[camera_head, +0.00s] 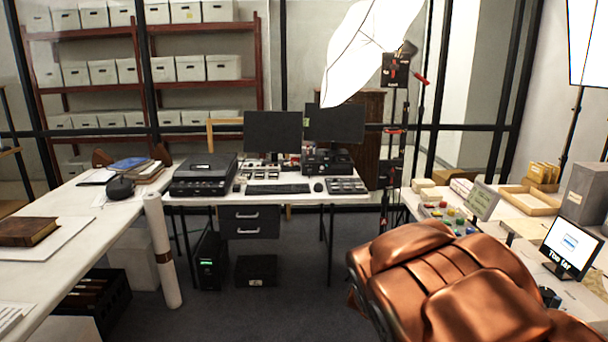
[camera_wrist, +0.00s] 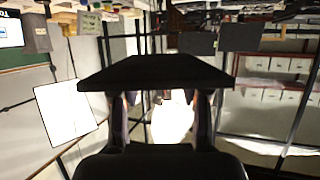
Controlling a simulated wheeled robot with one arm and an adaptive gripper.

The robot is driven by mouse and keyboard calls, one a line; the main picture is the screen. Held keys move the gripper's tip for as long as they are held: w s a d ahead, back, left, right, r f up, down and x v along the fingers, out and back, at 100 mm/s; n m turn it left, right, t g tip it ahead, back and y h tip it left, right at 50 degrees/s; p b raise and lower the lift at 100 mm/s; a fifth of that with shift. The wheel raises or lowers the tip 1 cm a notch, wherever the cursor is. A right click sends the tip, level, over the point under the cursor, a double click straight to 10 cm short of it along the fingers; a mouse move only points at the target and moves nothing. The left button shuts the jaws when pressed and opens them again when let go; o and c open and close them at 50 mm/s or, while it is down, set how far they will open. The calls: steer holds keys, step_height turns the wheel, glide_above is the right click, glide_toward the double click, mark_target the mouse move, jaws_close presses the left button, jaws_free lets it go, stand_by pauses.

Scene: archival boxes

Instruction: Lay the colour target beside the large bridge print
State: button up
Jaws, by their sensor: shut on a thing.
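In the wrist view, my gripper (camera_wrist: 161,97) is shut on a dark flat panel (camera_wrist: 155,72), which spans across both fingers. Only its plain dark side shows. It may be the colour target, but no colour patches are visible on it. It is held up in the air, clear of any table. The wrist view is upside down. In the head view my gripper is out of sight, and my copper-coloured arm fills the lower right. I cannot make out the large bridge print in either view.
The right table holds a small lit screen (camera_head: 569,247), a shallow wooden tray (camera_head: 531,201), a grey box (camera_head: 585,192) and small coloured items. The left table (camera_head: 85,229) bears a brown book (camera_head: 27,231). A back desk carries monitors (camera_head: 272,132). Dark floor lies open between them.

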step_height(320, 180, down, 12)
steer(key=w+n+y, duration=0.2)
steer(key=n+y, duration=0.1)
steer(key=shift+w+a+f+t+y, duration=0.2)
steer(key=shift+a+t+y, duration=0.1)
steer(key=shift+t, duration=0.1)
stand_by(0.5)
steer(key=shift+s+d, duration=0.1)
